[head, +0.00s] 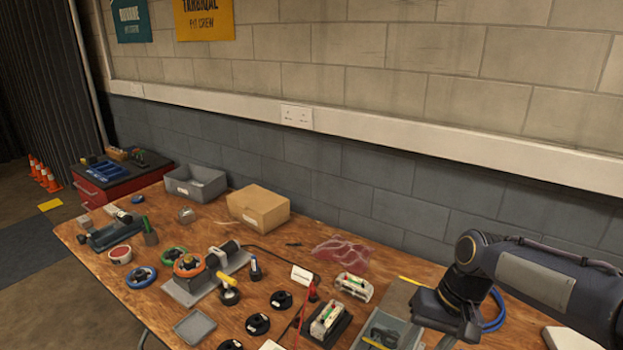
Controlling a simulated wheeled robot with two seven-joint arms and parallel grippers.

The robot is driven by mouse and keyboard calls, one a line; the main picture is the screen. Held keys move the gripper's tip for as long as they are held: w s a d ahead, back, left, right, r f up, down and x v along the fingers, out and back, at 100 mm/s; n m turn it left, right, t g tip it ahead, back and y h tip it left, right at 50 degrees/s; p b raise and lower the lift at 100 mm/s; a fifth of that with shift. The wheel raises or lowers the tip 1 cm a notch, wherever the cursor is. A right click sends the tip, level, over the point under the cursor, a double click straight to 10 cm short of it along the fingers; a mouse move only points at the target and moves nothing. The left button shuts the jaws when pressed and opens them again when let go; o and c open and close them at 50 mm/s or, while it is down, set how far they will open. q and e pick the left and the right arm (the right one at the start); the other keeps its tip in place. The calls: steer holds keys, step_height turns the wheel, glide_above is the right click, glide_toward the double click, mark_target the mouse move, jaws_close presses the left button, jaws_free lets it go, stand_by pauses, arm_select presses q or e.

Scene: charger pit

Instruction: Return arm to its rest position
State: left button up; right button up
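My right arm comes in from the right edge. My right gripper (447,312) hangs over the right part of the wooden workbench (270,232), above and beside a grey tray (406,332). The gripper is dark and seen from behind and above. Its fingertips are not clear, so I cannot tell whether it is open or shut or whether it holds anything. My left arm and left gripper are not in view.
A fixture with an orange ring (189,264), black round parts (258,325), a charger-like unit on a black base (327,319) and a similar light unit (354,286) crowd the bench. A cardboard box (259,208) and grey bin (195,183) stand at the back. A blue ring (494,312) lies right.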

steer(key=s+t, duration=0.6)
steer(key=s, duration=1)
steer(key=shift+s+d+r+n, duration=0.15)
steer(key=shift+s+r+n, duration=0.15)
steer(key=shift+r, duration=0.1)
